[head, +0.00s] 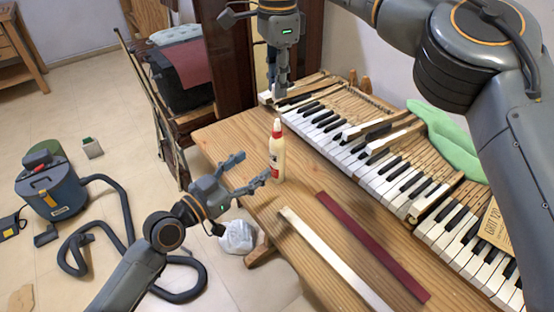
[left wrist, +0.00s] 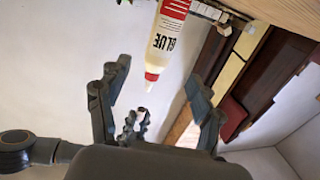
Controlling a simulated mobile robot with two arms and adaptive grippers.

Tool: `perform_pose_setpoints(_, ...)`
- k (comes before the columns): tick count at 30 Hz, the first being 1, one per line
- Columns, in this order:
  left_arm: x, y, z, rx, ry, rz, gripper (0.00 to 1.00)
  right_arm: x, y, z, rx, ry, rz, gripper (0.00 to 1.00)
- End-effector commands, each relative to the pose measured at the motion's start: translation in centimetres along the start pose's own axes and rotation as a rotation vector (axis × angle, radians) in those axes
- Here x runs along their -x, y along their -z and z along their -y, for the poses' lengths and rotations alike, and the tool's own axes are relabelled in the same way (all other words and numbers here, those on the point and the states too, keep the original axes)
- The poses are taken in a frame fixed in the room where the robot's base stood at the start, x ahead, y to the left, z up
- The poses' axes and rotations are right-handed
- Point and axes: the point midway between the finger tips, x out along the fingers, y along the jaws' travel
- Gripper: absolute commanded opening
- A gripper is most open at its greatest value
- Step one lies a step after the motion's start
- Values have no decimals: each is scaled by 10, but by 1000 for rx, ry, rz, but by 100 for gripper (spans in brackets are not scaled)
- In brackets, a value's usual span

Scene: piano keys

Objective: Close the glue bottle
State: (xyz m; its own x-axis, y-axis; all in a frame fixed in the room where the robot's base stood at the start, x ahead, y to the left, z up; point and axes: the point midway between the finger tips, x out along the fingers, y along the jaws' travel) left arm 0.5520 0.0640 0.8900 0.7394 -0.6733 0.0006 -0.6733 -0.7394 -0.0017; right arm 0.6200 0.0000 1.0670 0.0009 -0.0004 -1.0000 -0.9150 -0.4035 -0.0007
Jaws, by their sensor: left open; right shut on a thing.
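The glue bottle (head: 276,160), cream with a red collar below its pointed tip, stands upright on the wooden table (head: 232,133). It also shows upside down in the left wrist view (left wrist: 164,42), its lower part cut off by the frame. My left gripper (head: 254,170) is open beside the bottle, its fingers pointing at it, apparently not touching it. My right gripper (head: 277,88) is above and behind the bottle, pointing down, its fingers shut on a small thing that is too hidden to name. No separate cap can be made out.
Piano keys (head: 340,135) lie along the table's back, with loose wooden parts and a green cloth (head: 446,138). A red strip (head: 372,245) and a pale strip (head: 330,258) lie in front. A vacuum cleaner (head: 52,190) with its hose stands on the floor.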

Motion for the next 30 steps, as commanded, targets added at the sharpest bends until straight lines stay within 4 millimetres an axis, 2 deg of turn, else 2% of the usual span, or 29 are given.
perform_pose_setpoints(3,-25,2,0,4,0,-4,66,0,0,0,0,0,0,9)
perform_pose_setpoints(9,-63,1,-1,4,-1,-2,66,0,0,0,0,0,0,9)
perform_pose_setpoints(15,-86,0,0,3,-1,-1,66,0,0,0,0,0,0,9)
perform_pose_setpoints(21,-94,0,0,0,-1,0,66,0,0,0,0,0,0,9)
perform_pose_setpoints(28,-94,0,0,0,-1,0,66,0,0,0,0,0,0,9)
perform_pose_setpoints(29,-94,0,0,0,-1,0,62,0,0,0,0,0,0,9)
perform_pose_setpoints(30,-94,0,0,0,-1,0,54,0,0,0,0,0,0,9)
